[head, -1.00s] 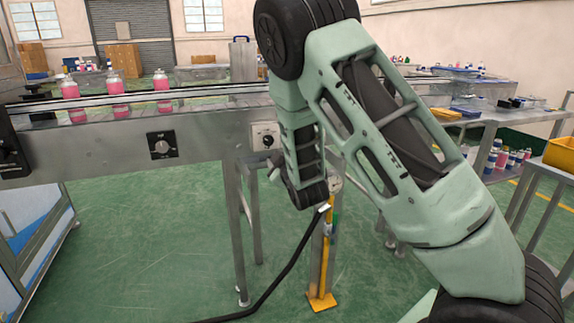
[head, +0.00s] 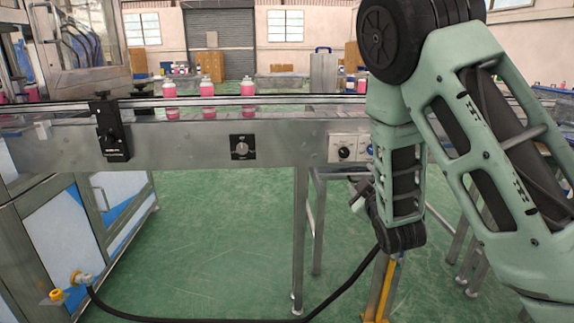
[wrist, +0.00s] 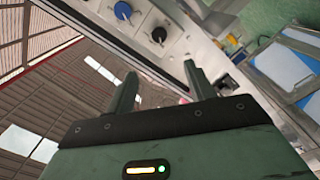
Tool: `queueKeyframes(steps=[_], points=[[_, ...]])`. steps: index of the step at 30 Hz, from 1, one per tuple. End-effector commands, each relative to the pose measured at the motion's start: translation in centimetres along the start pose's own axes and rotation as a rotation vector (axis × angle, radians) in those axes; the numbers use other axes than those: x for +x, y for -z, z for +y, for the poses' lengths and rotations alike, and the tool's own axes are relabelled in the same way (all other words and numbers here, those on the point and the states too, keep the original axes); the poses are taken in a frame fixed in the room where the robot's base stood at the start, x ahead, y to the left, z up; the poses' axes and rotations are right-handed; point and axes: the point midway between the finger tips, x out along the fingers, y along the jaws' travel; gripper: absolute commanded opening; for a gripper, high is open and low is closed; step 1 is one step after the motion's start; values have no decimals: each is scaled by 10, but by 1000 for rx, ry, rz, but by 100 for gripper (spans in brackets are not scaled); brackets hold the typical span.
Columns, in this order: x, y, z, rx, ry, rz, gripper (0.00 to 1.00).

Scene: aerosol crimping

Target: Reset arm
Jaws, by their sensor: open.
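My arm fills the right side of the head view, its pale green links bent down in front of the conveyor. My gripper (wrist: 161,69) shows in the wrist view with its two dark green fingers apart and nothing between them. It is tilted, with the conveyor's control panel (wrist: 141,26) beyond the fingertips. In the head view the gripper is mostly hidden behind my arm.
The steel conveyor (head: 200,145) crosses the head view, carrying several pink bottles (head: 207,88). A machine cabinet (head: 70,235) stands at the left. A black hose (head: 200,319) crosses the green floor (head: 220,230). A yellow-footed post stands below my arm.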

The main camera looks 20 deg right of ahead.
Motion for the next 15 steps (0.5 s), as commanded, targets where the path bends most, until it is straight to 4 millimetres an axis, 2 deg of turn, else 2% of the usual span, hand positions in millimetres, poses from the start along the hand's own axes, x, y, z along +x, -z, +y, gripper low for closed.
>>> queueKeyframes(steps=[4,7,11,15], points=[[-1,2,-4,18,19,-9,54],[-5,10,-21,85,95,-47,54],[-24,32,-64,224,289,-140,54],[-67,66,-112,344,546,-262,54]])
